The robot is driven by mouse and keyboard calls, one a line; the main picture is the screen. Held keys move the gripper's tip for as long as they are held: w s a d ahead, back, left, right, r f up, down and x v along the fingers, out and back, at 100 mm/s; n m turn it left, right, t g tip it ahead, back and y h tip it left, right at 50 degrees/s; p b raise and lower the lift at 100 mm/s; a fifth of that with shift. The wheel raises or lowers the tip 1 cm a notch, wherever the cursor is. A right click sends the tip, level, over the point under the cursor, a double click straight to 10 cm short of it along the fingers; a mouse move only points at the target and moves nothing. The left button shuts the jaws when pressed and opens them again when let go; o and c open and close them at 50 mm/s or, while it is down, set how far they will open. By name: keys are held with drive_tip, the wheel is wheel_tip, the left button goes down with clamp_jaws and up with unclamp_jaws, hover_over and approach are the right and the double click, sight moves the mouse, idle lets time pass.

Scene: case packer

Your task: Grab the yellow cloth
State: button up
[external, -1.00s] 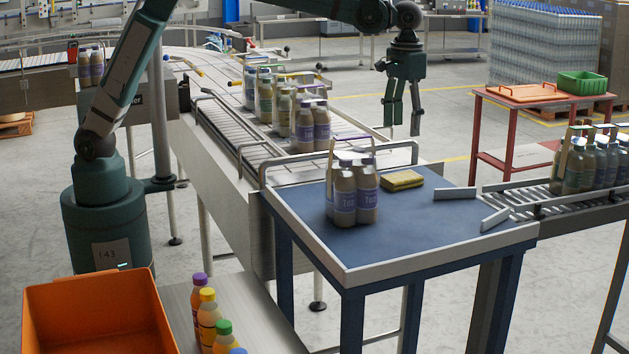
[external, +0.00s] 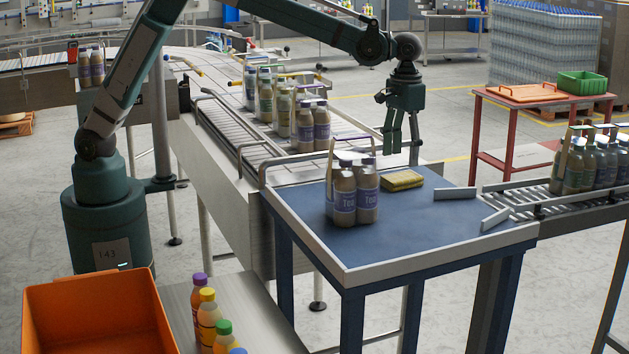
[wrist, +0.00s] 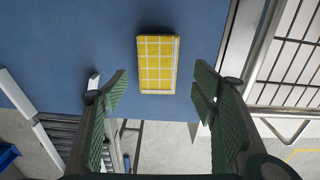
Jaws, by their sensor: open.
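The yellow cloth (external: 402,181) is a folded, checked pad lying flat on the blue table (external: 425,225), near its back edge. In the wrist view the cloth (wrist: 157,64) shows its white grid lines and lies ahead of the fingertips, between their lines. My gripper (external: 402,160) points down above the back edge of the table, just behind and above the cloth in the external view. In the wrist view my gripper (wrist: 160,88) has its fingers spread wide with nothing between them. The cloth is apart from both fingers.
A carrier of tea bottles (external: 345,195) stands on the table left of the cloth. A metal rail (external: 345,152) runs along the back left edge. White guides (external: 455,193) lead to a roller conveyor (external: 575,208) at right. The table front is clear.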

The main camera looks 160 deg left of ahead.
sight(402, 176)
drive_tip(key=shift+f, duration=0.55)
drive_tip(key=shift+w+f+p, duration=0.15)
drive_tip(key=shift+f+p, duration=0.15)
drive_tip(key=shift+f, duration=2.3)
drive_tip(key=c, duration=1)
